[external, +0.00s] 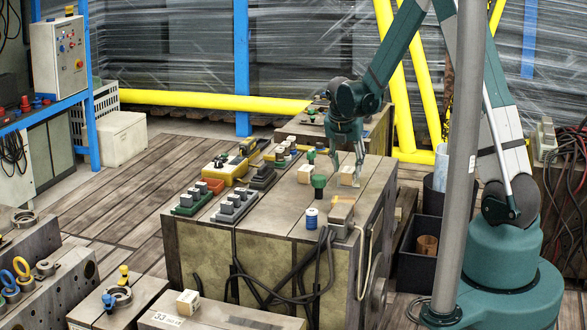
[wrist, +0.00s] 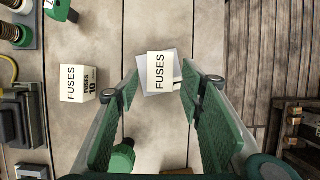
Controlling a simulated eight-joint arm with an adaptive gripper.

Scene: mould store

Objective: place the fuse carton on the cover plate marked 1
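A cream carton lettered FUSES (wrist: 160,70) sits on a grey square plate (wrist: 144,88) in the wrist view, slightly turned against it. Any number on the plate is covered or too small to read. My gripper (wrist: 161,79) is open, one finger on each side of this carton with gaps showing. In the external view my gripper (external: 350,166) points down over the same carton (external: 346,177) on the bench top. A second carton lettered FUSES 10 (wrist: 77,83) stands to the left, outside the fingers; it also shows in the external view (external: 305,175).
A green knob (external: 318,186) stands between the cartons, nearer the front, and a blue-white spool (external: 311,218) is in front of it. Grey terminal blocks (external: 235,206) and a yellow device (external: 226,168) occupy the bench's left. Bare bench top lies around the plate.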

